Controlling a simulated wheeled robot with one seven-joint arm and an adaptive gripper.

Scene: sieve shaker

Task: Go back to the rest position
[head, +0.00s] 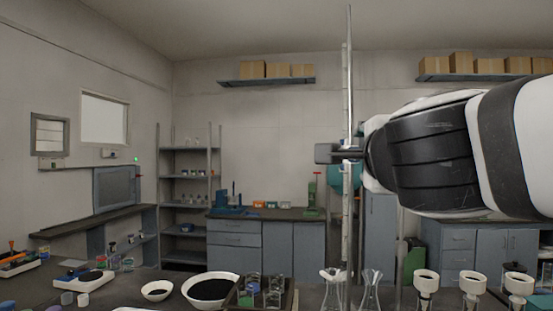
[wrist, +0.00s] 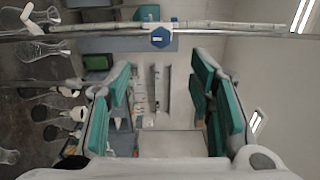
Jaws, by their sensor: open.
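My gripper (wrist: 163,95) is open and empty in the wrist view, its teal-padded fingers well apart on the left and right. In the head view my arm comes in from the right at mid height, and the gripper (head: 352,178) shows only in part behind a tall upright rod, with teal showing beside the rod. The fingertips are mostly hidden there. No sieve shaker can be made out in either view.
The rod (head: 349,90) carries a dark clamp (head: 325,153); in the wrist view a blue knob (wrist: 161,38) sits on a rod. Cabinets (head: 234,240) line the back.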

